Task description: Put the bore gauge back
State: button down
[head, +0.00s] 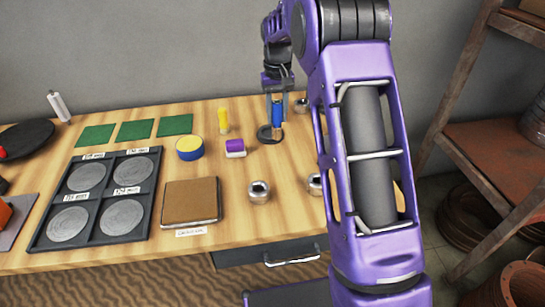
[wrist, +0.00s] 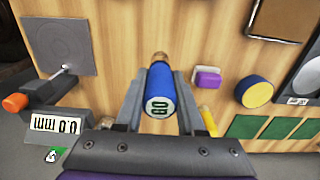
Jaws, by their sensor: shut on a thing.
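A blue bore gauge (head: 277,114) stands out near the back of the wooden bench, upright between the fingers of my gripper (head: 277,92). In the wrist view, the blue gauge (wrist: 160,92) has a pale end marked with a number and a brass-coloured tip at the far end. My gripper (wrist: 165,100) is shut on its blue body, one finger on each side. A dark round base (head: 264,133) lies on the bench right by the gauge's lower end. I cannot tell whether the gauge touches it.
A yellow-handled piece (head: 223,119), a purple-and-white block (head: 235,147) and a blue tin with yellow top (head: 189,147) stand to the left. A digital readout (wrist: 58,128) shows at lower left in the wrist view. My arm hides the bench's right side.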

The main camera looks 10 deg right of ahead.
aim_at(277, 104)
notch_tip(277, 104, down, 10)
jog(key=shift+r+b, duration=0.2)
jog(key=shift+b, duration=0.2)
jog(key=shift+f, duration=0.1)
jog(key=c, duration=0.5)
grip_release()
notch_tip(277, 104, up, 12)
jog(key=shift+r+p, duration=0.1)
jog(key=shift+p, duration=0.45)
jog(key=shift+s, duration=0.1)
